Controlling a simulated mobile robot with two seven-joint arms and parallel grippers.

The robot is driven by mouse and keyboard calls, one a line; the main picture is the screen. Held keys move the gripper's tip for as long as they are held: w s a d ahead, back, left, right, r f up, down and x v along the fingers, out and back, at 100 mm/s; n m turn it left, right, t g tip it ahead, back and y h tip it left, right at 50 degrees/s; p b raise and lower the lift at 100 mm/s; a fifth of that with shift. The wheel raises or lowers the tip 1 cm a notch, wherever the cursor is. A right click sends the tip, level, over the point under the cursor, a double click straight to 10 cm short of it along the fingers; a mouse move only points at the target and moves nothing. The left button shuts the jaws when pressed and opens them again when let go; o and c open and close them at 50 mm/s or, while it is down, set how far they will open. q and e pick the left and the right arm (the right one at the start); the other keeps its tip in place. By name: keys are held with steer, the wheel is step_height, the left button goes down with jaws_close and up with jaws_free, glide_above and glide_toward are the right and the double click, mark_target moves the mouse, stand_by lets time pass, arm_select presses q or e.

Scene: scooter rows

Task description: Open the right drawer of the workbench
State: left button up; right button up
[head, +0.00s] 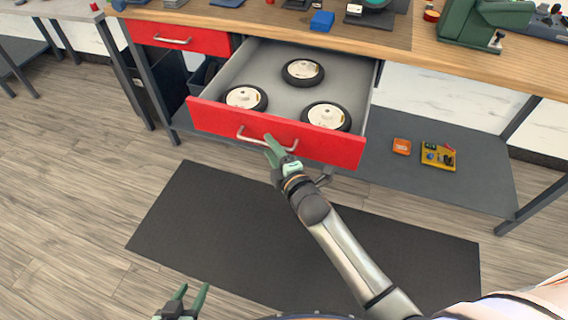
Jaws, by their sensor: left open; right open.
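The right drawer (335,150) of the workbench (420,52) has a red front and stands well pulled out. Three wheels with black tyres and white hubs, one of them a wheel at the back (303,72), lie inside on its grey floor. My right gripper (274,147) is at the silver drawer handle (252,139), with its fingers open and overlapping the bar in the view. I cannot tell whether it touches the bar. My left gripper (186,299) is open and empty at the bottom edge, low over the floor and away from the drawer.
The left drawer (172,37) is shut. A dark mat (190,216) lies on the wooden floor before the bench. An orange box (401,146) and a yellow tray (437,160) sit on the lower shelf (470,189). Tools and a blue block (321,21) stand on the benchtop.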

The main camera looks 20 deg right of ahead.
arm_select(q)
steer(key=shift+s+a+r+p, duration=0.15)
steer(key=shift+s+a+p, duration=0.1)
steer(key=shift+a+p, duration=0.2)
arm_select(e)
steer(key=v, duration=1)
arm_select(q)
steer(key=shift+r, duration=0.1)
arm_select(e)
steer(key=shift+s, duration=0.1)
arm_select(q)
step_height(320, 180, up, 7)
steer(key=a+p, duration=0.1)
steer(key=p, duration=0.7)
steer(key=shift+s+a+y, duration=0.3)
steer(key=shift+s, duration=0.1)
arm_select(e)
steer(key=s+d+f+m+g, duration=0.2)
steer(key=s+f+m+g, duration=0.1)
steer(key=s+m, duration=0.5)
steer(key=s+d+f+m+g+h, duration=0.1)
steer(key=s+f+m+g, duration=0.3)
steer(key=s+m, duration=0.4)
steer(key=shift+s+d+f+m, duration=0.15)
steer(key=shift+s+d+m, duration=0.15)
steer(key=shift+d, duration=0.25)
arm_select(q)
steer(key=shift+d, duration=0.1)
stand_by(2.6)
